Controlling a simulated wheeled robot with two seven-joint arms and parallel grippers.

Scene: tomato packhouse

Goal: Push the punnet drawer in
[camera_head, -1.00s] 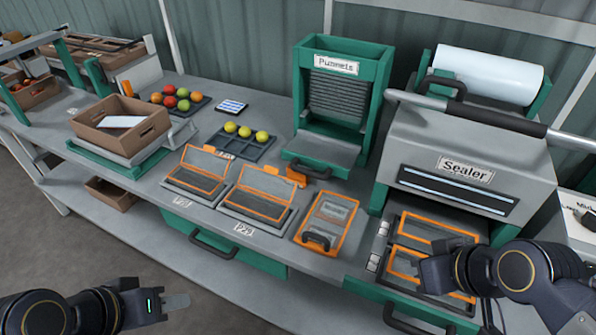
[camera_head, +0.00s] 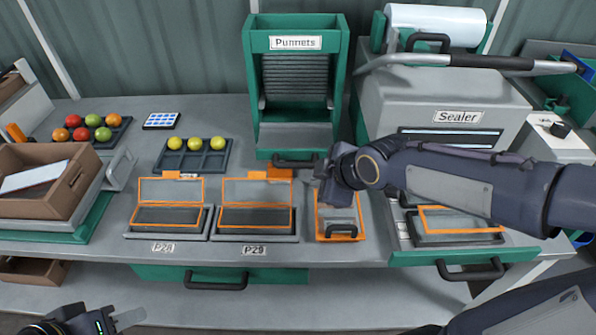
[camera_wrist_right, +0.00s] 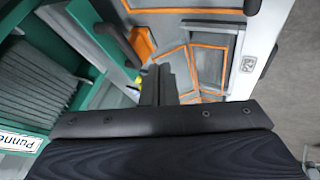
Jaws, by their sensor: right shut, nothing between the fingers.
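The green punnet dispenser (camera_head: 343,75), labelled "Punnets", stands at the back middle of the bench. Its drawer (camera_head: 266,153) sticks out at the bottom, with a grey top and a black handle (camera_head: 295,163) on the front. My right gripper (camera_head: 315,175) is shut and empty, just in front of the drawer's right end. In the right wrist view the shut fingers (camera_wrist_right: 157,85) are beside the green drawer front (camera_wrist_right: 103,50) and its dark handle (camera_wrist_right: 118,44); I cannot tell whether they touch. My left gripper (camera_head: 128,318) is low at the left, away from the bench; its jaw opening is unclear.
An orange-rimmed punnet case (camera_head: 338,236) lies below my right gripper. Two orange-framed trays (camera_head: 168,237) are to its left. The sealer (camera_head: 400,95) stands right, its open drawer (camera_head: 470,257) under my right arm. A tomato tray (camera_head: 192,160) is left of the dispenser.

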